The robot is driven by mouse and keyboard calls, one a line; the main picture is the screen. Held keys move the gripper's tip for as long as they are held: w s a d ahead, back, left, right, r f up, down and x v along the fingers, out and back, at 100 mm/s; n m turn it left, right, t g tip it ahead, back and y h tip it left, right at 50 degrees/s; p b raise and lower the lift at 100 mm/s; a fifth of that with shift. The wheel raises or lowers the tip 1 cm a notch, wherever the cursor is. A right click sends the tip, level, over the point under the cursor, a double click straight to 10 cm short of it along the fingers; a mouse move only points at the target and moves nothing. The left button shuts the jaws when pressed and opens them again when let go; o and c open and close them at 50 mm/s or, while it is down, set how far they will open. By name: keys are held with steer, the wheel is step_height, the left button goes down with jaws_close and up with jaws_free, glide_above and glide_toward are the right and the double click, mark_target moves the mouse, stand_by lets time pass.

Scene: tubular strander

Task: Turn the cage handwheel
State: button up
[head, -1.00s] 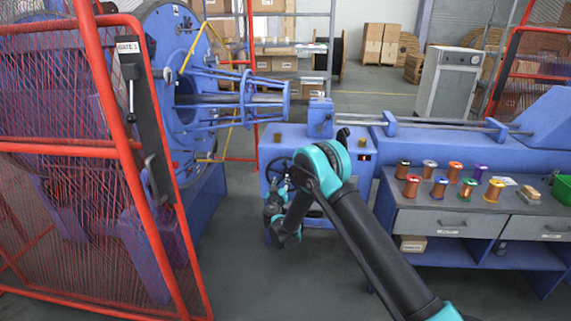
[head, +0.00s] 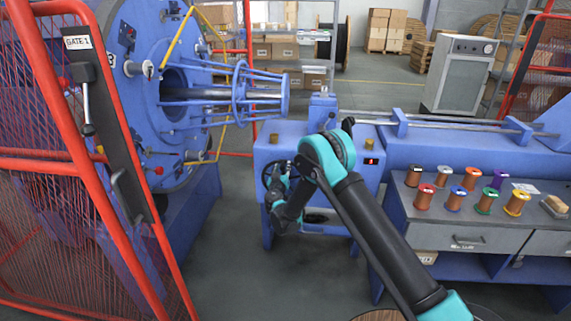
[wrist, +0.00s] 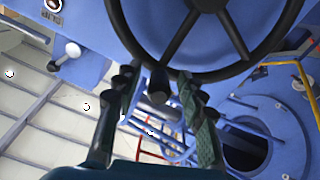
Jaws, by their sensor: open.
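The cage handwheel is black, with a round rim and spokes. In the wrist view the handwheel (wrist: 210,6) fills the upper middle, on a blue panel. Its dark handle knob (wrist: 158,97) shows between the fingers. My gripper (wrist: 158,80) is open, with one finger on each side of the knob; contact cannot be told. In the head view the handwheel (head: 267,173) sits on the front of the blue machine cabinet, partly hidden by my wrist. The fingertips cannot be made out there.
A red mesh gate (head: 50,170) stands open at the left, beside the large blue cage disc (head: 150,90). A grey workbench (head: 465,240) with several coloured wire spools is at the right. The grey floor left of the cabinet is clear.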

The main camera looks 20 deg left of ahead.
steer(key=shift+w, duration=0.15)
jaws_close()
